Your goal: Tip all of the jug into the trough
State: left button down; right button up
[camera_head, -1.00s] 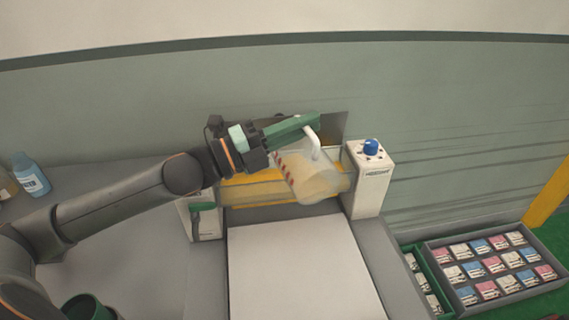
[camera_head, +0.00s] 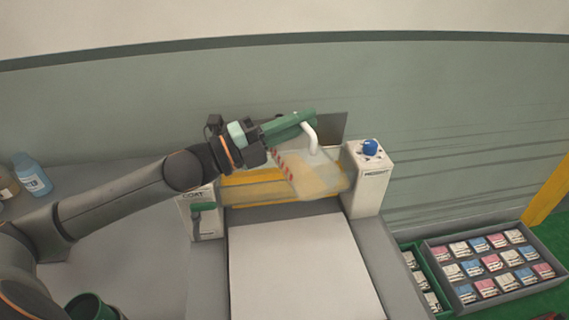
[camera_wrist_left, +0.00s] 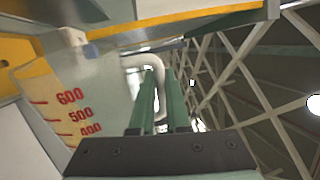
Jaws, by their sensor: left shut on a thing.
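The clear jug (camera_head: 312,178) with red markings is tilted over the yellow trough (camera_head: 250,190), its lower end toward the right part of the trough. Pale yellow liquid shows inside the jug. My left gripper (camera_head: 305,122) has its green fingers shut on the jug's white handle. In the left wrist view the jug (camera_wrist_left: 85,85) shows red numbers 600, 500 and 400, and the handle passes by the fingers of my left gripper (camera_wrist_left: 160,95). I cannot tell whether liquid is leaving the jug. My right gripper is not in view.
The trough sits between a white end block with a blue knob (camera_head: 370,147) and another labelled COAT (camera_head: 197,225). A white sheet (camera_head: 300,270) lies in front. Bottles (camera_head: 32,176) stand at left. A grey tray (camera_head: 437,251) of small packets is at right.

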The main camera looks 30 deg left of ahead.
pick_arm(q)
jog(key=shift+w+a+r+n+t+y+p, duration=0.35)
jog(key=shift+w+a+n+p, duration=0.4)
jog(key=shift+n+p, duration=0.25)
dwell(0.4)
